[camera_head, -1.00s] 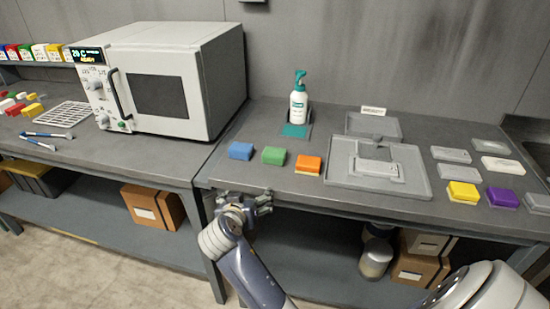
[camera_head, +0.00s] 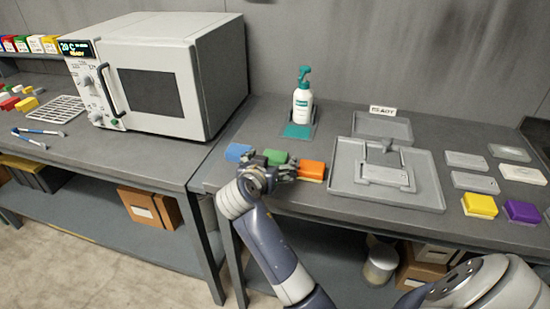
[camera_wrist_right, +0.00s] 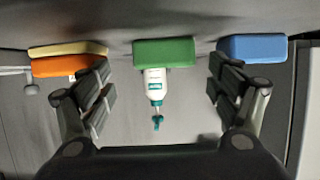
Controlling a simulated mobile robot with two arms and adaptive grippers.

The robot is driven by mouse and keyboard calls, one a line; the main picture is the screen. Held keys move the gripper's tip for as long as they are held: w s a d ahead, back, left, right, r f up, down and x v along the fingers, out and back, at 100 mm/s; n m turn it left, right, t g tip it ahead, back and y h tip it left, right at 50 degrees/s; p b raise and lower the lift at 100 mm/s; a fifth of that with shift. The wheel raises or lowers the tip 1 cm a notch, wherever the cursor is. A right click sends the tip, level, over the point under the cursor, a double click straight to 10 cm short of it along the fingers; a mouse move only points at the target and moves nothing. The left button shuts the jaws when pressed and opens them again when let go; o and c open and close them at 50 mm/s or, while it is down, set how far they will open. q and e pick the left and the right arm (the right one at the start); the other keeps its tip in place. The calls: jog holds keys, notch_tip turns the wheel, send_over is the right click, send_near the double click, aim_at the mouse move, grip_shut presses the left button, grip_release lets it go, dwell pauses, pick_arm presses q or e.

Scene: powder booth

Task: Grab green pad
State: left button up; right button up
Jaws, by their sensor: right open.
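The green pad (camera_head: 275,156) lies on the right bench between a blue pad (camera_head: 237,152) and an orange pad (camera_head: 313,169). My right gripper (camera_head: 281,169) is open at the bench's front edge and partly hides the green pad. In the right wrist view the green pad (camera_wrist_right: 164,52) is centred ahead of the gap between my open fingers (camera_wrist_right: 160,88), with nothing held. The orange pad (camera_wrist_right: 68,67) shows beyond the left finger and the blue pad (camera_wrist_right: 252,48) beyond the right one. My left gripper is not in view.
A white-and-green pump bottle (camera_head: 302,98) stands behind the pads. A grey tray (camera_head: 432,192) holding a fixture lies to the right. Yellow (camera_head: 480,205) and purple (camera_head: 522,211) pads sit farther right. A box oven (camera_head: 160,75) stands on the left bench.

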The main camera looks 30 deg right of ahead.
aim_at(275, 155)
jog(key=shift+w+r+p+x, duration=0.1)
jog(key=shift+p+x, duration=0.15)
jog(key=shift+x, duration=0.75)
jog(key=shift+w+r+p+x, duration=0.1)
jog(key=shift+p+x, duration=0.1)
jog(key=shift+x, duration=0.85)
jog(key=shift+w+r+p+x, duration=0.15)
jog(key=shift+p+x, duration=0.1)
jog(key=shift+x, duration=0.75)
jog(key=shift+s+a, duration=0.1)
jog(key=shift+a, duration=0.05)
jog(key=c, duration=1.1)
